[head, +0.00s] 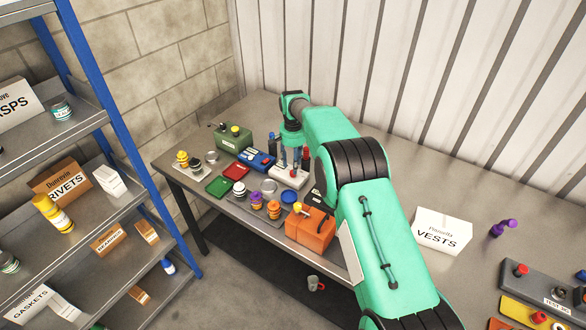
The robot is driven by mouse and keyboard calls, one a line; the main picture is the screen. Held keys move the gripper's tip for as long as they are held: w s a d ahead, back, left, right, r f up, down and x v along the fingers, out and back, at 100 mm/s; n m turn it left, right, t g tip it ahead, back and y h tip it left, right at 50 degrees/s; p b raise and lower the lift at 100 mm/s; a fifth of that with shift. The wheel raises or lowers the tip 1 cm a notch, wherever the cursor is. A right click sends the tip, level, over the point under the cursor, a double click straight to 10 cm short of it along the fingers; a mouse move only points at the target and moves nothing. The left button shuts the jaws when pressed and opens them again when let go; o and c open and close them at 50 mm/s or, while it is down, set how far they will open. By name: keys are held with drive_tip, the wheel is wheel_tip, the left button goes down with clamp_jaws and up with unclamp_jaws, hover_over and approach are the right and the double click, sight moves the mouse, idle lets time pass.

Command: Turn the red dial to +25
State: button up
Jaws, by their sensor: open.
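My gripper (294,160) points down over a white block-like unit (289,176) on the bench, at the end of my green arm. Its fingers are small in this view and look apart, with nothing clearly between them. A small red part (293,170) shows between or behind the fingers at the white unit. I cannot tell whether it is the red dial, whether the fingers touch it, or where it points. No scale marks can be read. The fingers and arm hide part of the unit.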

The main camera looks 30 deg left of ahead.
wheel_tip(320, 180, up, 8)
drive_tip(key=shift+r, duration=0.15)
idle(0.3)
idle(0.4)
